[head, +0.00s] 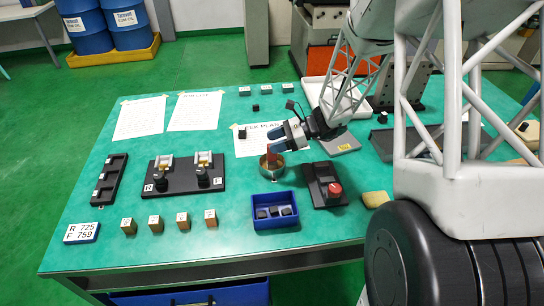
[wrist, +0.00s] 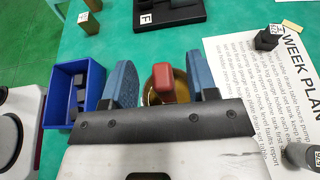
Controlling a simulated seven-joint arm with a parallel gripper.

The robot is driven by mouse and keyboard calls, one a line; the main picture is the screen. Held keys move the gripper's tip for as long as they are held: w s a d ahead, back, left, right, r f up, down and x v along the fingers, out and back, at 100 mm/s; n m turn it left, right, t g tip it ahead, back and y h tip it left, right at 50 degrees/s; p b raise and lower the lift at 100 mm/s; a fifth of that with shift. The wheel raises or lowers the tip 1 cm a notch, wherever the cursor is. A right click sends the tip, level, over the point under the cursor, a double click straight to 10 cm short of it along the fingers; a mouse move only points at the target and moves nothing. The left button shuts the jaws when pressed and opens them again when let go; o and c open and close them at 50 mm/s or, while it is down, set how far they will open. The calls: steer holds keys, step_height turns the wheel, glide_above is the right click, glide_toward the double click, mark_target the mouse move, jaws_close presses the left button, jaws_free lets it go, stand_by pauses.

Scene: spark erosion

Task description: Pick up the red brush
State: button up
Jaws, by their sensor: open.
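The red brush (head: 272,157) stands in a round brass-coloured cup (head: 272,173) near the middle of the table. In the wrist view the brush's red end (wrist: 164,82) shows between my two blue fingers, with the cup (wrist: 150,97) around and below it. My gripper (head: 274,140) is open, its fingers on either side of the brush; it also shows in the wrist view (wrist: 160,65). Gaps show between the brush and both fingers. The brush's lower part is hidden in the cup.
A blue bin (head: 274,222) with dark blocks stands in front of the cup. A dark box with a red button (head: 334,190) is to its right. A black two-station fixture (head: 184,180) is to its left. Several wooden blocks (head: 128,226) line the front.

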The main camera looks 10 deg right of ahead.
steer(key=shift+a+f, duration=0.8)
steer(key=shift+f, duration=0.2)
steer(key=shift+a+f, duration=0.2)
steer(key=shift+a, duration=0.4)
jaws_close()
steer(key=shift+r, duration=0.1)
step_height(320, 180, up, 18)
stand_by(0.4)
stand_by(0.5)
